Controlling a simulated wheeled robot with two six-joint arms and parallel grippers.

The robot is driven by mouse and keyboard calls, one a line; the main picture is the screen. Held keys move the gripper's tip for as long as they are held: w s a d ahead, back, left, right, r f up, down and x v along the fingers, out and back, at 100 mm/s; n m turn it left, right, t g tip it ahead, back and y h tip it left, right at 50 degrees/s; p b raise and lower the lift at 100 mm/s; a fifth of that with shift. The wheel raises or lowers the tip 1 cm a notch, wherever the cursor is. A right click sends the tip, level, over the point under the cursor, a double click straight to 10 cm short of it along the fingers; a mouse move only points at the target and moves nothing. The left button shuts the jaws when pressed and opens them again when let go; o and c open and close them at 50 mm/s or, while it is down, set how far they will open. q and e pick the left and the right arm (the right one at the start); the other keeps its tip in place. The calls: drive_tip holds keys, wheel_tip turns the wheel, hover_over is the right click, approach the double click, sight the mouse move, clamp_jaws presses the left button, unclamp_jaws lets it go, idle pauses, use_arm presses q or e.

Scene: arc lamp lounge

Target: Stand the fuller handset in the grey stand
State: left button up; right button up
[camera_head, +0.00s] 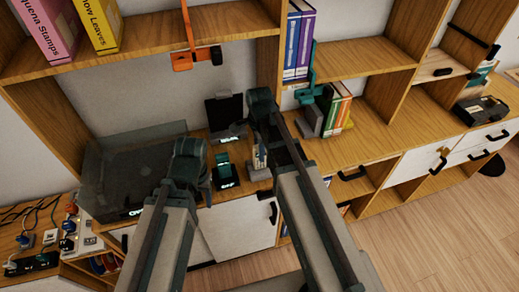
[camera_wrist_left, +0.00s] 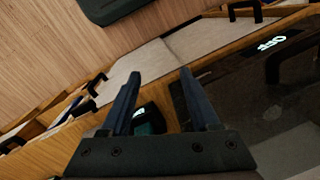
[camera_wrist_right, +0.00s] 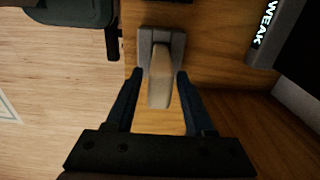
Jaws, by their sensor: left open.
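A beige, tapered, upright piece (camera_wrist_right: 160,78), which looks like a handset, stands in a grey stand (camera_wrist_right: 144,46) on the wooden top. It also shows in the head view (camera_head: 257,157), just past my right arm. My right gripper (camera_wrist_right: 160,73) is open, its fingers on either side of the piece with gaps visible. A dark teal device with a small lit label (camera_head: 224,171) stands left of the stand; I cannot tell whether it is a handset. My left gripper (camera_wrist_left: 160,74) is open and empty, with that device (camera_wrist_left: 148,120) beyond it. I can read no handset charge level.
A dark glass-like box (camera_head: 125,170) labelled OFF stands at the left. A dark upright panel (camera_head: 224,113) labelled WEAK is behind the stand. Books (camera_head: 337,108) and grey blocks are to the right. An orange bracket (camera_head: 196,58) hangs from the upper shelf. The wooden top further right has clear room.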

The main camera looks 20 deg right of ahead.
drive_tip(key=shift+o, duration=0.3)
drive_tip(key=shift+r, duration=0.1)
wheel_tip(320, 180, up, 12)
drive_tip(key=p, duration=1.2)
drive_tip(key=s+a+n, duration=0.5)
drive_tip(key=s+n, duration=0.2)
drive_tip(key=n, duration=0.3)
drive_tip(key=s+a+n+h, duration=0.1)
drive_tip(key=s+a+n, duration=0.4)
drive_tip(key=n, duration=0.6)
drive_tip(key=shift+s+a, duration=0.25)
drive_tip(key=shift+s, duration=0.9)
wheel_tip(320, 180, down, 6)
drive_tip(key=b, duration=0.5)
drive_tip(key=shift+r, duration=0.2)
